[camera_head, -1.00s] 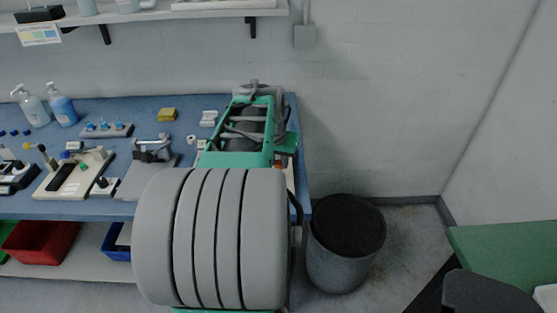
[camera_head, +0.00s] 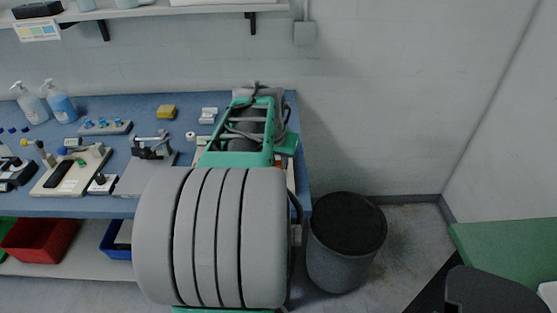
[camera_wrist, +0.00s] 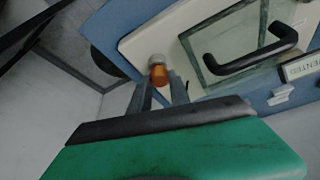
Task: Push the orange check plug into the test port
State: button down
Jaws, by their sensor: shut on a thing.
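The orange check plug (camera_wrist: 158,77) shows in the wrist view between the two dark fingers of my gripper (camera_wrist: 160,86), which is shut on it. A paler round end (camera_wrist: 157,59) lies at the plug's far side; I cannot tell if it is part of the plug or of the test port. Beyond it is a cream panel (camera_wrist: 142,47) with a glass window and a black handle (camera_wrist: 252,58). No open port hole is clearly visible. In the head view my own arm hides the gripper and the plug.
In the head view a blue bench (camera_head: 205,205) holds bottles, a yellow block (camera_head: 167,111) and small fixtures (camera_head: 152,148) left of my arm. A dark bin (camera_head: 345,245) stands on the floor at right. Red (camera_head: 38,238) and blue bins sit on the lower shelf.

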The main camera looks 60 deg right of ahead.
jog(key=shift+f+b, duration=0.35)
jog(key=shift+f, duration=0.15)
jog(key=c, duration=1.1)
grip_release()
jog(key=v, duration=0.7)
jog(key=shift+a+r, duration=0.15)
jog(key=shift+r, duration=0.25)
